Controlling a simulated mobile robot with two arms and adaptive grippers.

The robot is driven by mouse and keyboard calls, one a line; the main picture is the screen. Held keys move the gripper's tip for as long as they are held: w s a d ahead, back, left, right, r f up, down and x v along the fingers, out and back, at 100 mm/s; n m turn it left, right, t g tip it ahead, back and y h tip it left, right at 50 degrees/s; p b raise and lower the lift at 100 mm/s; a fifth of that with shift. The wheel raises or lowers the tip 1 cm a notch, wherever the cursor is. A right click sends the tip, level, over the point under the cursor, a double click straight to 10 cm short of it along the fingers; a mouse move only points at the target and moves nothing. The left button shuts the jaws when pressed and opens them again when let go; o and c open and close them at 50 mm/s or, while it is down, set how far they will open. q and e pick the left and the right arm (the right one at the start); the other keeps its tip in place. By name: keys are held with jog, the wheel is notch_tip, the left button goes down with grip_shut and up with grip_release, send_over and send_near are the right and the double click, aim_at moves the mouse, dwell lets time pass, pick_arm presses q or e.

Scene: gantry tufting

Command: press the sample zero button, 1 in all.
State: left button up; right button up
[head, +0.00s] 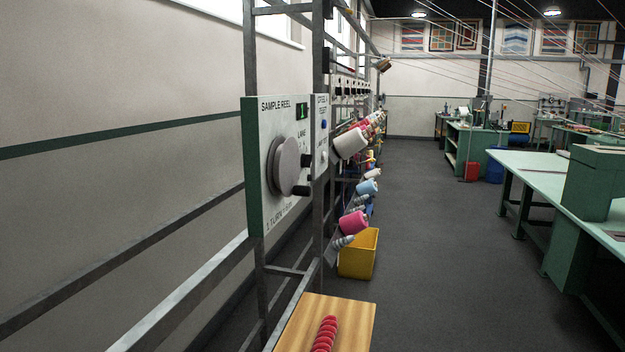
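The sample reel panel (284,213) is a pale plate with a green edge, mounted on the grey rack left of centre and seen at a slant. It reads "SAMPLE REEL" and has a small green-lit display (302,111) that seems to show 1. A round grey reel disc (287,166) with dark handles sits in its middle. A narrower panel beside it carries a blue button (323,125) and a pale round knob or button (323,157). I cannot read which control is the sample zero button. Neither gripper is in view.
Metal rack rails run along the left wall. Thread cones, a yellow bin (358,254) and a wooden board (345,309) with red coiled yarn (325,334) are near the rack. A green bench (540,172) stands right. The grey floor (430,240) between is clear.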

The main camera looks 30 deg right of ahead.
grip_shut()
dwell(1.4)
